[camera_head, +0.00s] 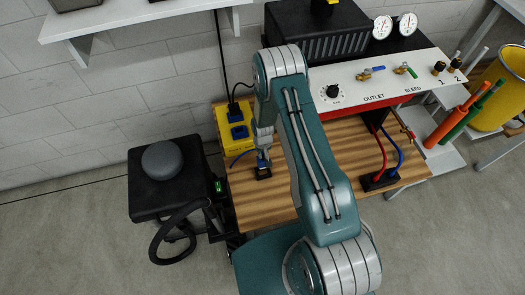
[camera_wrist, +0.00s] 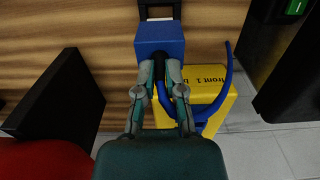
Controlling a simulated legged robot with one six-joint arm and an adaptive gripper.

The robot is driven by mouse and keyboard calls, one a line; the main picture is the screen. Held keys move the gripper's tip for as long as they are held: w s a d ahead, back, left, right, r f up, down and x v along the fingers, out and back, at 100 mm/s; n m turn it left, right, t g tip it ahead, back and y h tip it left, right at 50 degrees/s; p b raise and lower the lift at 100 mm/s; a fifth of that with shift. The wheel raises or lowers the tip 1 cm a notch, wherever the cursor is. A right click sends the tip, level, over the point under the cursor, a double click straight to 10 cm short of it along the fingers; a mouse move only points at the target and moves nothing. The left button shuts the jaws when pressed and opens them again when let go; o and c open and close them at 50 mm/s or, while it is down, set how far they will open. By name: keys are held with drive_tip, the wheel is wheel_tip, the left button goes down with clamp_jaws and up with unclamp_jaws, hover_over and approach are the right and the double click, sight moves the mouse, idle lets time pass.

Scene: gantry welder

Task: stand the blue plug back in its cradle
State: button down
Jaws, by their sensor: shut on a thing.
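The blue plug (camera_wrist: 160,39) is held between the fingertips of my gripper (camera_wrist: 165,70), which is shut on it. In the head view the plug (camera_head: 262,162) shows small below my gripper (camera_head: 263,151), over the wooden bench. A small black cradle (camera_head: 263,174) is right at the plug's lower end. The cradle (camera_wrist: 158,8) also shows in the wrist view, at the top edge just beyond the plug. I cannot tell whether the plug is inside it or just above it. The blue cable (camera_wrist: 228,65) curves beside my fingers.
A yellow box (camera_head: 226,122) with blue sockets stands left of my arm on the wooden bench (camera_head: 245,205). Red and blue hoses run to a black block (camera_head: 379,180) at right. A red-and-white outlet panel (camera_head: 380,84) stands behind. A black stool (camera_head: 150,190) is at left.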

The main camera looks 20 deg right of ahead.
sight(263, 162)
drive_tip(key=shift+f, duration=3.25)
drive_tip(key=c, duration=0.7)
unclamp_jaws()
drive_tip(key=shift+o, duration=0.2)
wheel_tip(263, 162, up, 12)
drive_tip(key=shift+a+f, duration=0.1)
drive_tip(key=shift+w, duration=0.1)
